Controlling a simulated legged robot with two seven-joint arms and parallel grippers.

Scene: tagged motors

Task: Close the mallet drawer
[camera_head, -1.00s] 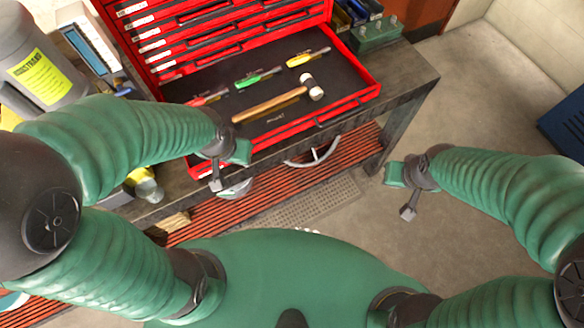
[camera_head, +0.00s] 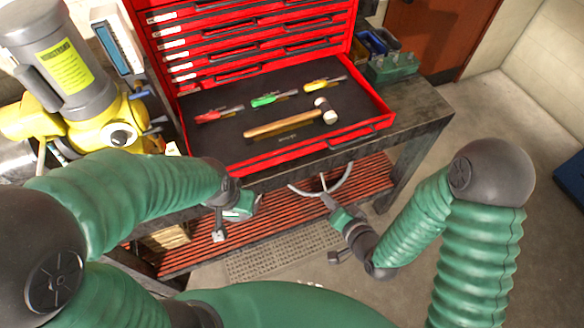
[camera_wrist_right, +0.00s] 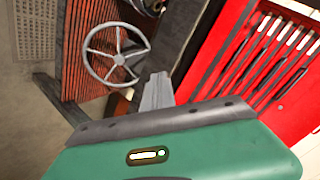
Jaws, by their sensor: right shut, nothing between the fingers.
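The mallet drawer (camera_head: 268,163) is red, sits at the bottom of the red tool chest and is pulled open. On its dark liner lie a wooden-handled mallet (camera_head: 283,124) with a white-faced head and red, green and yellow screwdrivers (camera_head: 265,100). My right gripper (camera_head: 329,201) is shut and empty, in front of and below the drawer's front edge, apart from it. In the right wrist view its closed fingers (camera_wrist_right: 157,91) point toward the dark bench edge, with red drawer fronts to the right. My left gripper (camera_head: 240,208) hangs below the drawer's left front; its fingers are unclear.
The tool chest's upper drawers (camera_head: 240,45) look shut. A yellow and grey motor (camera_head: 62,75) stands left on the bench (camera_head: 425,110). A green bin (camera_head: 392,66) is at the right. A grey handwheel (camera_wrist_right: 116,54) sits below the bench top.

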